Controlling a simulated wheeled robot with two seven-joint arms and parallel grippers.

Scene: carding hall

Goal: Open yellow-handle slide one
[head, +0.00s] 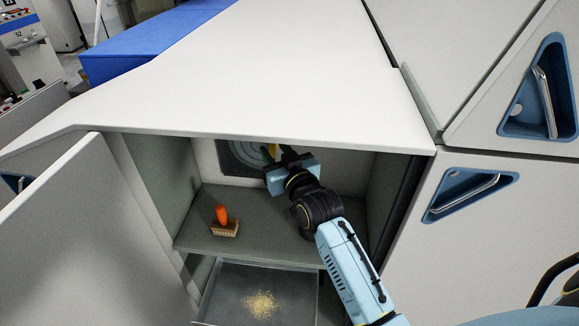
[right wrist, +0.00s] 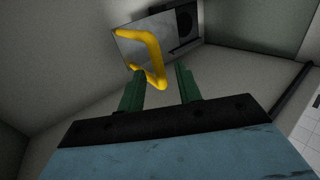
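A bent yellow handle (right wrist: 152,52) sits on a grey metal slide plate (right wrist: 132,42) at the back of the open cabinet. In the head view only a bit of the yellow handle (head: 271,150) shows, in front of a round dark opening (head: 240,152). My right gripper (head: 276,153) reaches into the cabinet at the handle. In the right wrist view its green fingers (right wrist: 160,76) are apart, and the handle's lower end appears between their tips. I cannot tell whether they touch it. The gripper hides much of the plate in the head view. My left gripper is out of view.
An orange-handled brush (head: 222,220) stands on the cabinet shelf (head: 205,238), left of my right arm. Below is a grey tray (head: 222,292) with pale fibre scraps. The cabinet door (head: 80,245) stands open at left. Closed panels with recessed handles (head: 465,197) are at right.

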